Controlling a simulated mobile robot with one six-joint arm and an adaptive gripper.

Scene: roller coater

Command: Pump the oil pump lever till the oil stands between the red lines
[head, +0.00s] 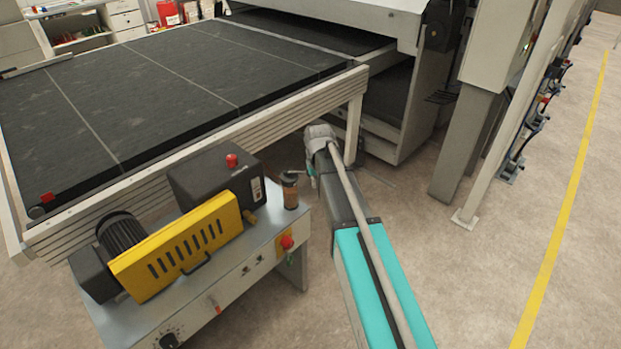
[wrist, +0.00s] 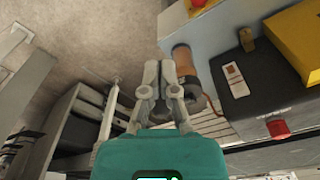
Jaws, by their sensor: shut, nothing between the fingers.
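The oil pump (head: 290,192) is a small cylinder with an amber-brown body and a dark cap, at the right end of the machine's bench. It also shows in the wrist view (wrist: 182,60), right behind my fingers. Its lever (head: 292,174) is a thin piece at the cap, small and hard to make out; in the wrist view the fingers partly cover the cap area. My gripper (wrist: 168,68) is shut and empty, fingers close together in front of the pump. In the head view my gripper (head: 313,180) is just right of the pump. Contact, oil level and red lines cannot be told.
A yellow slotted guard (head: 175,247), a dark box with a red button (head: 232,160) and a red emergency knob (head: 287,242) are close left of and below the pump. The dark conveyor (head: 180,80) lies behind. Open floor (head: 500,260) is on the right.

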